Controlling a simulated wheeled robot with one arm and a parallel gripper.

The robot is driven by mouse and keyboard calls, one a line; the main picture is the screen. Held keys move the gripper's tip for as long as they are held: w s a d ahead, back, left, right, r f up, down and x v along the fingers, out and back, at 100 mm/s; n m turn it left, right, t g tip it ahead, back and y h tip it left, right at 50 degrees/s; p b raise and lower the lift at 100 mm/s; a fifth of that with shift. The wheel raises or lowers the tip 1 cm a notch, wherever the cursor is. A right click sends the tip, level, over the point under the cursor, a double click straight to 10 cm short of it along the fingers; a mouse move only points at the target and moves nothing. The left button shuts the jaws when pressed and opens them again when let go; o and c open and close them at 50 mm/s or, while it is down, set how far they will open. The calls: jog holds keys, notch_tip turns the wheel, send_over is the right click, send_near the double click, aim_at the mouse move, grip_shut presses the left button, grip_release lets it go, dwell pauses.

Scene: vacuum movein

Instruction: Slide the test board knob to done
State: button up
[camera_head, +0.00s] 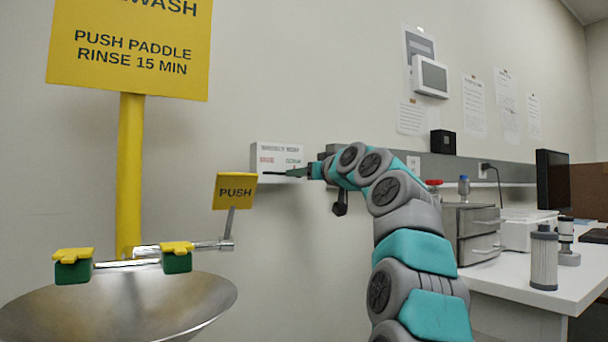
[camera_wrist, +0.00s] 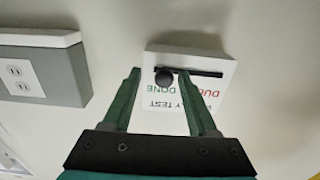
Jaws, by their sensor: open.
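The white test board (camera_head: 277,152) is on the wall, with red print at left and green print at right. In the wrist view the board (camera_wrist: 190,62) is upside down, with a dark slot, red DUE and green DONE. The round black knob (camera_wrist: 165,78) sits at the slot's left end there, by DONE. My gripper (camera_wrist: 161,76) is open, one finger on each side of the knob in the picture, with gaps to both. I cannot tell how deep the fingertips reach. In the head view my gripper (camera_head: 290,173) is at the board's lower edge; the knob is not distinguishable there.
A yellow PUSH paddle (camera_head: 234,191) and the eyewash bowl (camera_head: 120,305) stand left of the board. A grey wall rail (camera_head: 470,168) with outlets runs to the right, above a white bench (camera_head: 550,280) with equipment. The wall below the board is bare.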

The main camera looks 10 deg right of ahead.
jog(key=b+v, duration=0.2)
jog(key=v, duration=0.6)
jog(key=shift+w, duration=0.1)
dwell(0.5)
jog(key=s+a+f+g, duration=0.3)
jog(key=s+a+f, duration=0.15)
jog(key=f, duration=0.65)
jog(key=s+a+f+g+h, duration=0.1)
jog(key=s+a+f+g, duration=0.35)
jog(key=f, duration=0.55)
jog(key=s+a+f+g, duration=0.3)
jog(key=s+a+f, duration=0.15)
jog(key=f, duration=0.65)
jog(key=s+d+f+m+g+h, duration=0.1)
jog(key=s+d+f+g, duration=0.1)
jog(key=s+f, duration=0.7)
jog(key=s+d+f+m+g+h, duration=0.1)
jog(key=s+d+f+g+h, duration=0.1)
jog(key=s+f, duration=0.7)
jog(key=s+d+f+m+g+h, duration=0.1)
jog(key=s+d+f+g, duration=0.2)
jog(key=s+f, duration=0.6)
jog(key=s+g, duration=0.1)
jog(key=s, duration=0.6)
jog(key=shift+s+d+f+m+h, duration=0.2)
jog(key=shift+s+m+h, duration=0.1)
jog(key=shift+s, duration=0.1)
